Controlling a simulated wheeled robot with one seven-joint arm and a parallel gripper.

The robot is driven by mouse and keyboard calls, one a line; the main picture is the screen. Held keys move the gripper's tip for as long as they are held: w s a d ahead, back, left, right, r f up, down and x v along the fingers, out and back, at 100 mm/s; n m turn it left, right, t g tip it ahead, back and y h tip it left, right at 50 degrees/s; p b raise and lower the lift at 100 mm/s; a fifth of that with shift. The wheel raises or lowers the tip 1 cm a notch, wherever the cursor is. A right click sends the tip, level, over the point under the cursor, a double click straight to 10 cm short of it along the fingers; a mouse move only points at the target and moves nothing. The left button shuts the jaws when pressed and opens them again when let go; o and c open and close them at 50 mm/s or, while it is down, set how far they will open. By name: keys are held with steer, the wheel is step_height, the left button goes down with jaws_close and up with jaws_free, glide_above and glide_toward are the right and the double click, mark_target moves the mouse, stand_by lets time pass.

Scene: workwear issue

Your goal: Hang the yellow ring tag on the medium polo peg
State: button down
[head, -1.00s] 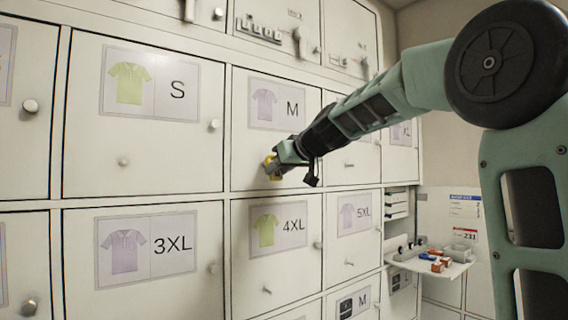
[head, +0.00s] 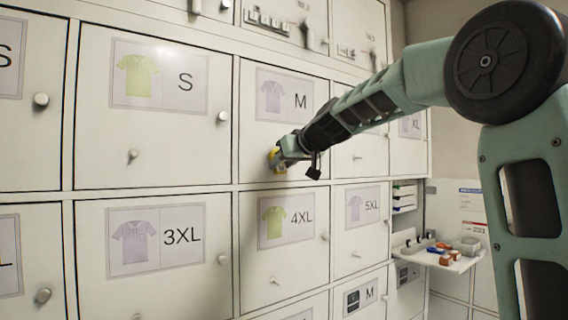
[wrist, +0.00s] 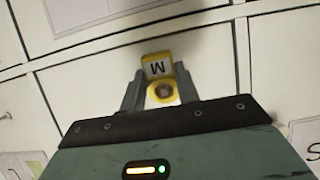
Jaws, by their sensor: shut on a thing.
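The yellow ring tag (head: 273,160) is held in my gripper (head: 280,157) at the lower part of the door with the M polo picture (head: 283,95). In the wrist view the tag (wrist: 157,66) shows an upside-down M on its plate, and its yellow ring sits between the two fingers of my gripper (wrist: 160,84). A dull round shape shows inside the ring; I cannot tell whether it is the peg's end or whether the ring is around it. In the head view the medium polo peg is hidden behind my gripper and the tag.
The S door (head: 153,130) is on the left, with a similar peg (head: 133,155). The 3XL (head: 155,250) and 4XL (head: 286,255) doors are below, with 5XL beside them. A small shelf (head: 470,262) with loose items juts out at the lower right.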

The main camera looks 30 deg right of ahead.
steer(key=c, duration=0.9)
jaws_free()
steer(key=shift+c, duration=0.2)
steer(key=b+v, duration=0.5)
steer(key=v, duration=1.2)
steer(key=shift+s, duration=0.2)
